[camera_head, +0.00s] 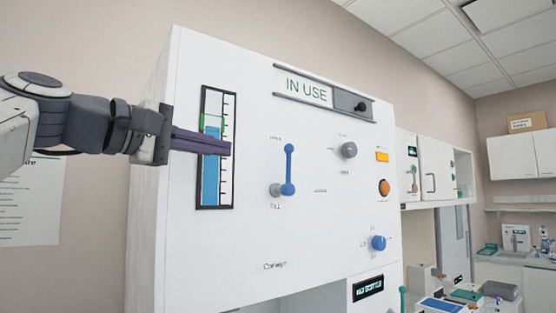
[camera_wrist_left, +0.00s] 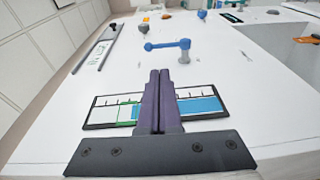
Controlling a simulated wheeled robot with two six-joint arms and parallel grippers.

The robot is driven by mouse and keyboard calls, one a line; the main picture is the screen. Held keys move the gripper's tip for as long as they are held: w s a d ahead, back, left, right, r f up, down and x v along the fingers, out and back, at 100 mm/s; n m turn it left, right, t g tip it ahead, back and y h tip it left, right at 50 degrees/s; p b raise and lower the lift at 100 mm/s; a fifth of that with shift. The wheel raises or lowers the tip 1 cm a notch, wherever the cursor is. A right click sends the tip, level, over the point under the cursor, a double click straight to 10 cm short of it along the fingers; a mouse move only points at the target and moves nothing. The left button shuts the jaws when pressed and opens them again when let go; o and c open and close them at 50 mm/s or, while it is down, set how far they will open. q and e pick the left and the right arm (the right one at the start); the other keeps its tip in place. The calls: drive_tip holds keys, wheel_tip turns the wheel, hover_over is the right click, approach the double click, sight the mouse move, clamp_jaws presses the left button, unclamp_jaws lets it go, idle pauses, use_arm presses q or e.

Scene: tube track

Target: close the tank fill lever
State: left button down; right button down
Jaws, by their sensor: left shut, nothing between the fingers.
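The blue tank fill lever (camera_head: 289,169) is on the white panel, with a grey pivot (camera_head: 275,190) at its lower left and small blurred labels above and below. Its blue arm stands upright, with a round knob at the top. It also shows in the left wrist view (camera_wrist_left: 166,45), beyond my fingertips. My left gripper (camera_head: 230,149) is shut and empty, in front of the level gauge (camera_head: 211,185) and left of the lever, apart from it. Its closed fingers (camera_wrist_left: 160,72) point toward the lever in the wrist view. The gauge has a blue column and a green mark. My right gripper is not in view.
A grey knob (camera_head: 349,150), an orange button (camera_head: 384,187) and a blue knob (camera_head: 378,243) sit farther right on the panel. An "IN USE" sign with a slider (camera_head: 351,104) is at the top. The panel between gauge and lever is clear.

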sight(287, 160)
use_arm(q)
drive_tip(key=p+x, duration=0.6)
drive_tip(key=x, duration=0.7)
drive_tip(key=shift+r, duration=0.1)
drive_tip(key=shift+w+d, duration=0.3)
drive_tip(key=shift+w, duration=0.15)
